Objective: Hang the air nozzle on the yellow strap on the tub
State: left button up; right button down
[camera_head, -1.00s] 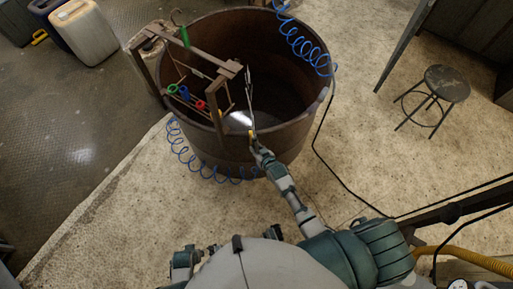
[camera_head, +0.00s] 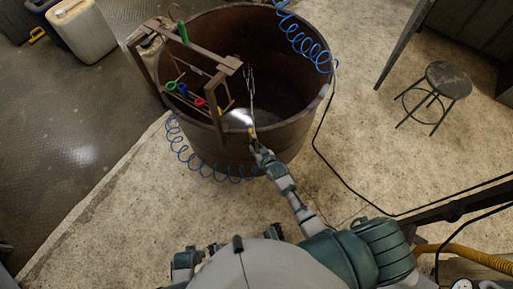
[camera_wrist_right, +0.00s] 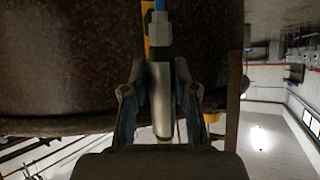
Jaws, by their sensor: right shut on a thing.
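The brown tub (camera_head: 180,62) stands in front of me in the head view. My right gripper (camera_head: 257,146) is at its near rim. In the right wrist view my right gripper (camera_wrist_right: 160,103) is shut on the air nozzle (camera_wrist_right: 161,100), a metal cylinder with a blue hose end at the top. The yellow strap (camera_wrist_right: 147,32) shows just behind the nozzle, against the tub wall (camera_wrist_right: 65,60). A yellow bit (camera_head: 251,132) also shows by the gripper in the head view. I cannot tell whether nozzle and strap touch. My left gripper is not visible.
A wooden frame with coloured-handled tools (camera_head: 190,97) stands at the tub's left. A blue coiled hose (camera_head: 205,168) runs along the near left side, another (camera_head: 305,45) at the far right rim. A stool (camera_head: 448,82) stands right; the floor between is largely clear.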

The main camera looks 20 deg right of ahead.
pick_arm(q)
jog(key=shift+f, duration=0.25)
pick_arm(e)
jog(key=shift+s+f, duration=0.15)
jog(key=shift+f, duration=0.5)
jog(key=c, duration=0.8)
grip_release()
jog(key=shift+r, duration=0.15)
